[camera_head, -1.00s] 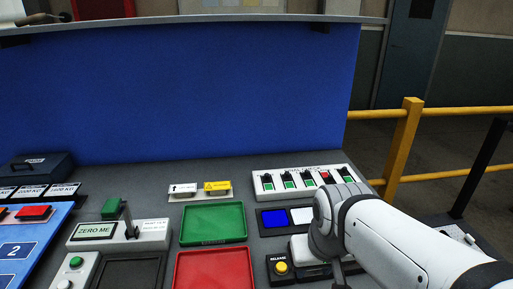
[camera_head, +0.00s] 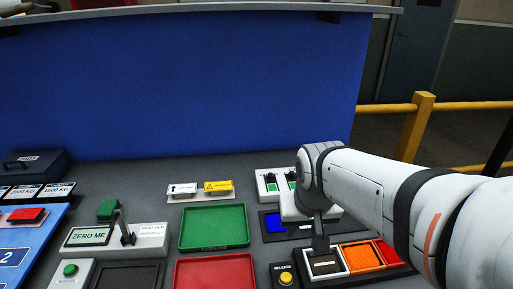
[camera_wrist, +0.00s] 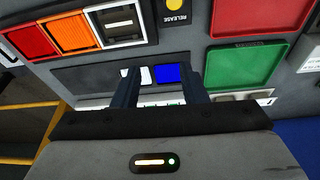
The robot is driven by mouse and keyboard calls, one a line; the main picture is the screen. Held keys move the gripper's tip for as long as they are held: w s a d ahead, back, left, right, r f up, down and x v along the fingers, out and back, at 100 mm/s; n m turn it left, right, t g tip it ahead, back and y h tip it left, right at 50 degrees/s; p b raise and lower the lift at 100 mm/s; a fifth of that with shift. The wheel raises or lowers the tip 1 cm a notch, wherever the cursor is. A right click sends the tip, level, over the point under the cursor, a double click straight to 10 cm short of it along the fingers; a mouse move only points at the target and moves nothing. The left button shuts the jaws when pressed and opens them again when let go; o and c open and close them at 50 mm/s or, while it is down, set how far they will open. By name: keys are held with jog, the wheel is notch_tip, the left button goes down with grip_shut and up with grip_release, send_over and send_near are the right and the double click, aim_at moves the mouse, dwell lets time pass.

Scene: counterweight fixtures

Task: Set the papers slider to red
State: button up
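The slider panel (camera_head: 262,186) is a white strip at the back right of the console in the head view. Two of its sliders, with black knobs and green showing, are visible at its left end; my arm hides the rest. In the wrist view only a low strip of the panel (camera_wrist: 154,104) with bits of green shows between my fingers. No label naming papers is legible. My gripper (camera_wrist: 161,86) is open and empty, its two dark fingers apart over the panel area. I cannot tell whether either finger touches a slider.
A blue display (camera_head: 272,223) sits in front of the panel. Red, orange and white-framed tiles (camera_head: 362,257) and a yellow release button (camera_head: 286,277) lie nearer. Green (camera_head: 214,226) and red (camera_head: 215,272) trays are left. A blue wall (camera_head: 180,85) rises behind; a yellow railing (camera_head: 414,125) stands right.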

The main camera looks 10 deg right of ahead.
jog(key=w+r+m+p, duration=0.1)
jog(key=w+m+p, duration=0.15)
jog(key=w, duration=1.65)
jog(key=m+t+h+p, duration=0.1)
jog(key=p, duration=0.2)
send_near(270, 175)
jog(key=shift+w+p+x, duration=0.2)
jog(key=shift+p+x, duration=0.35)
jog(key=shift+x, duration=1.45)
jog(key=shift+w+p+x, duration=0.15)
jog(key=shift+p+x, duration=0.35)
jog(key=shift+x, duration=1.45)
jog(key=shift+d+r, duration=0.1)
jog(key=shift+c, duration=0.5)
grip_shut()
